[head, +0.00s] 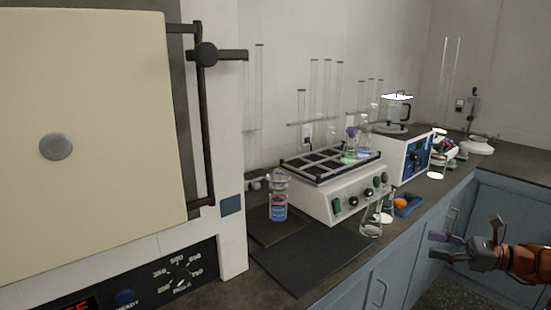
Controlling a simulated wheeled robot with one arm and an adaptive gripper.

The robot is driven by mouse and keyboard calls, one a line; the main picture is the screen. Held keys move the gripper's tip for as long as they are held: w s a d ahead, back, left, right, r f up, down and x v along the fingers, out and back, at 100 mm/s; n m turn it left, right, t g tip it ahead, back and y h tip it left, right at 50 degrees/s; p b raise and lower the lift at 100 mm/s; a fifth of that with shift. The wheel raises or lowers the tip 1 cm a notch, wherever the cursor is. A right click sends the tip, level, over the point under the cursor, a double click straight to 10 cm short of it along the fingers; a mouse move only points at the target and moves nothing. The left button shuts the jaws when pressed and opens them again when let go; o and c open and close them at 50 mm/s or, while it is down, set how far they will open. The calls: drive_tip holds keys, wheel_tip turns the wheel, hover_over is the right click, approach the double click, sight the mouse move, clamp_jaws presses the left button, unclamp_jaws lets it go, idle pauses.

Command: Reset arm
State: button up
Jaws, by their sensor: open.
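My gripper (447,247) is at the lower right of the head view, at the end of my orange arm. Its dark fingers are spread apart, with nothing between them. It is in front of the blue cabinet fronts, apart from the counter and everything on it. No other frame shows it from another side.
A furnace with a cream door (90,120) fills the left. A shaker (335,185) with flasks, a glass with pink and blue liquid (278,197), a dark mat (312,255), a flask (371,217) and a blue-panelled device (410,155) stand along the counter. Cabinet handles (380,292) stick out below.

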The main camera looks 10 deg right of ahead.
drive_tip(key=s+a+r+n+g, duration=0.1)
drive_tip(key=a+n+g, duration=0.55)
drive_tip(key=a, duration=1.35)
drive_tip(key=s+a+f+n+g+h, duration=0.3)
drive_tip(key=s+a+n+g+h, duration=0.3)
drive_tip(key=s+a, duration=0.7)
drive_tip(key=s+d+f+n+h, duration=0.1)
drive_tip(key=s+f+n+h, duration=0.25)
drive_tip(key=s+n, duration=0.4)
drive_tip(key=s+d+f+n+h, duration=0.15)
drive_tip(key=s+n+h, duration=0.3)
drive_tip(key=s, duration=0.65)
wheel_tip(320, 180, up, 17)
drive_tip(key=t+p, duration=0.1)
drive_tip(key=p, duration=1.5)
drive_tip(key=shift+w+f+h, duration=0.15)
drive_tip(key=shift+w+h, duration=0.25)
drive_tip(key=shift+w, duration=0.05)
